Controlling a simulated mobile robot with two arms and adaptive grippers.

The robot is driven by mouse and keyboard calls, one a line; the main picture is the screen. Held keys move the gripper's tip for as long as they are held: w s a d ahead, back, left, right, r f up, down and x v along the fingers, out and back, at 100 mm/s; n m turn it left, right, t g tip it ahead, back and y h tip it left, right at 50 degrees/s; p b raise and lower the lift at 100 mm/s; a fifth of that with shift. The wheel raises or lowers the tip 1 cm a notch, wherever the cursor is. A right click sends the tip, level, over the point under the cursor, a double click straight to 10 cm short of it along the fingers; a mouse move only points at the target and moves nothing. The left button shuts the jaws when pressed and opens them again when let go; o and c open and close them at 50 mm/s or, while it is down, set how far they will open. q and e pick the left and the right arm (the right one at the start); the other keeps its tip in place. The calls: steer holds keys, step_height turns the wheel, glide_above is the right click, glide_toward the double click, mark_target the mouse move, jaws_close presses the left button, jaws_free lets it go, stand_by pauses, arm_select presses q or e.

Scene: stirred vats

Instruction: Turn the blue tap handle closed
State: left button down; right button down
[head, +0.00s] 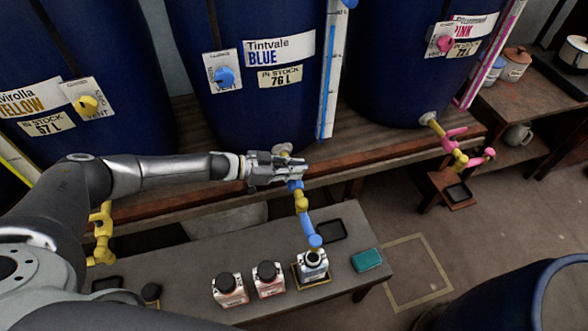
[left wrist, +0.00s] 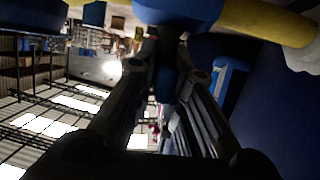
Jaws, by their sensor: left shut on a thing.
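The blue tap (head: 301,203) comes out of the bottom of the Tintvale Blue vat (head: 262,100). It has a yellow body and a blue spout (head: 315,240) pointing down over an open jar (head: 312,262). My left gripper (head: 296,168) is at the top of the tap, shut on the blue handle (head: 295,186), which it partly hides. In the left wrist view, a dark blue piece of the handle (left wrist: 168,60) sits between the fingers. Blue and yellow tap parts (left wrist: 265,22) fill the top edge. The handle's exact angle is hard to tell. My right gripper is not in view.
Two labelled jars (head: 230,289) (head: 268,279) and a teal sponge-like block (head: 367,260) stand on the low bench (head: 360,222). A yellow tap (head: 102,235) is at the left, a pink-handled tap (head: 460,152) at the right. A blue barrel (head: 560,295) stands at bottom right.

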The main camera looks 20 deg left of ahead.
arm_select(q)
steer(key=c, duration=1.5)
jaws_free()
steer(key=v, duration=1.2)
